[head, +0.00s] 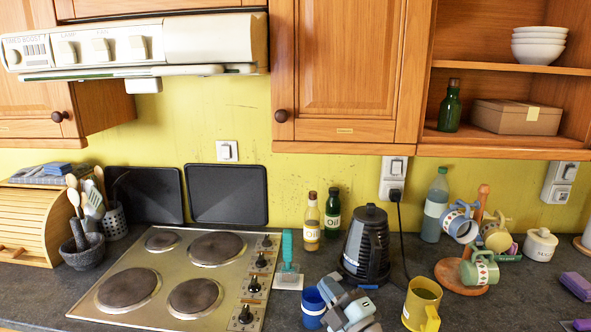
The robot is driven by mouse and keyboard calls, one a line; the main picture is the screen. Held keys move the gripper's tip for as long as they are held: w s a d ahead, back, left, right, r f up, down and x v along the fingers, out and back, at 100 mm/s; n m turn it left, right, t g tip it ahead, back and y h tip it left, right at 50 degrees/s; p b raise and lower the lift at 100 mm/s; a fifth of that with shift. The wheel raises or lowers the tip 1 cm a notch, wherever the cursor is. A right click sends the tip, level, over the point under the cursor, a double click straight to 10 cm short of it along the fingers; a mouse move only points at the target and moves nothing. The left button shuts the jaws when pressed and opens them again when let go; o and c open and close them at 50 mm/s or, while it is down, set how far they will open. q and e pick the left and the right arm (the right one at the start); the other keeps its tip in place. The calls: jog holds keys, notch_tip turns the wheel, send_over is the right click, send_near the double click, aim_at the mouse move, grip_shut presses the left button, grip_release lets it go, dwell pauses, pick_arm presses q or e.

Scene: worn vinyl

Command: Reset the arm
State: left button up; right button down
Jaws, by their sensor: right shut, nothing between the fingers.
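My right gripper (343,300) shows at the bottom centre of the head view, grey and blue, low over the front of the worktop. Its fingers are shut with nothing held. A blue mug (311,307) stands just left of it in the picture; I cannot tell whether they touch. A yellow mug (422,303) stands apart to its right. My left gripper is not in view.
A hob (150,290) lies to the left. A black kettle (368,240) stands behind my right gripper. A mug tree (482,205) with several mugs is at the right. Wall cabinets (345,70) overhang the back.

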jog(key=s+d+f+m+g+h+p, duration=0.1)
jog(key=s+d+f+m+h, duration=0.3)
jog(key=s+f+m, duration=0.4)
jog(key=s+d+f+m+g+h+p, duration=0.1)
jog(key=s+d+f+m+h, duration=0.4)
jog(key=f, duration=0.4)
jog(key=s+d+f+m+g, duration=0.2)
jog(key=s+f, duration=0.2)
jog(key=s, duration=0.4)
jog(key=s+d+f+m+g, duration=0.1)
jog(key=s+f+m+g, duration=0.1)
jog(key=s+f, duration=0.3)
jog(key=s+g+p, duration=0.1)
jog(key=s, duration=0.3)
jog(key=shift+s+d+f, duration=0.2)
jog(key=shift+d+f, duration=0.05)
jog(key=shift+d, duration=0.1)
